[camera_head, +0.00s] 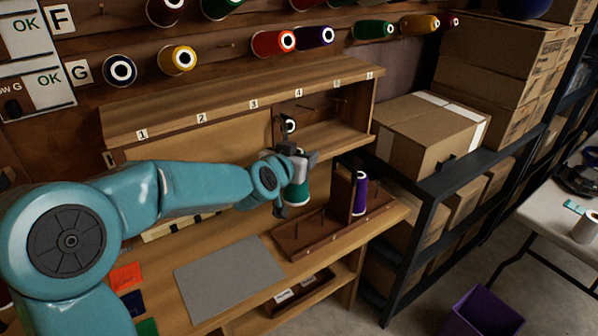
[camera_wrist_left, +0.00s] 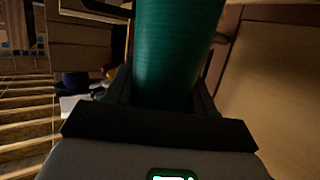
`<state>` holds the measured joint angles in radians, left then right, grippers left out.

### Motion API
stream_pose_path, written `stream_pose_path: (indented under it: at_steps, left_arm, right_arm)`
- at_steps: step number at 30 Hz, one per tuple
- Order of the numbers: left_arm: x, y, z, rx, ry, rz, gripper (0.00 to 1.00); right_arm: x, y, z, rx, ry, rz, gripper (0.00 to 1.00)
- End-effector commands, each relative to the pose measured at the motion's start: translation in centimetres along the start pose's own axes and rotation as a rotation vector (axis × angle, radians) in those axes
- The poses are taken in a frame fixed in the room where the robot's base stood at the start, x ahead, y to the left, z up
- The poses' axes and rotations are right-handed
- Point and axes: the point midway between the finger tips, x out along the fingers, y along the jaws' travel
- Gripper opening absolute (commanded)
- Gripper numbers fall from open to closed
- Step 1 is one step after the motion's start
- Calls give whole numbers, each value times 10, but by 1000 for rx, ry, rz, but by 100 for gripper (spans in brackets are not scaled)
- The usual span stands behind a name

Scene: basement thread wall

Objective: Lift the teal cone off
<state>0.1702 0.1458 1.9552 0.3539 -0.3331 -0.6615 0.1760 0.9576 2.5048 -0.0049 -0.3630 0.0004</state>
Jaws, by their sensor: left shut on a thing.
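In the left wrist view the teal cone (camera_wrist_left: 178,50) fills the space between the fingers of the left gripper (camera_wrist_left: 162,92). Its ends run out of that view or are hidden, and I cannot tell whether a peg is inside it. My right gripper is not in view.
A wooden peg tray (camera_head: 330,232) on the bench holds a purple cone (camera_head: 360,193). A numbered shelf (camera_head: 235,100) stands behind, with a white-ended spool (camera_head: 289,125) near the gripper. Colored spools line the wall above. A grey mat (camera_head: 230,278) lies on the bench. Boxes (camera_head: 430,135) stand right.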

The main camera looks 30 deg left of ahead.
Motion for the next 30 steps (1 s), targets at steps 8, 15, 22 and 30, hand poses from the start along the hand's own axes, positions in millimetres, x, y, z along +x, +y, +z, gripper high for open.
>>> stream_pose_path:
  at_steps: [8,15,22,30]
  left_arm:
    - [-21,0,-68,0,2,0,1]
    - [-33,0,-107,0,2,-1,1]
    - [-38,0,-122,1,0,0,1]
    - [-38,0,-123,1,0,0,1]
  right_arm:
    - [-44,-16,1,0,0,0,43]
    - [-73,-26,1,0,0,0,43]
    - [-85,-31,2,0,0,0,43]
    - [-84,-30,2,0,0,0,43]
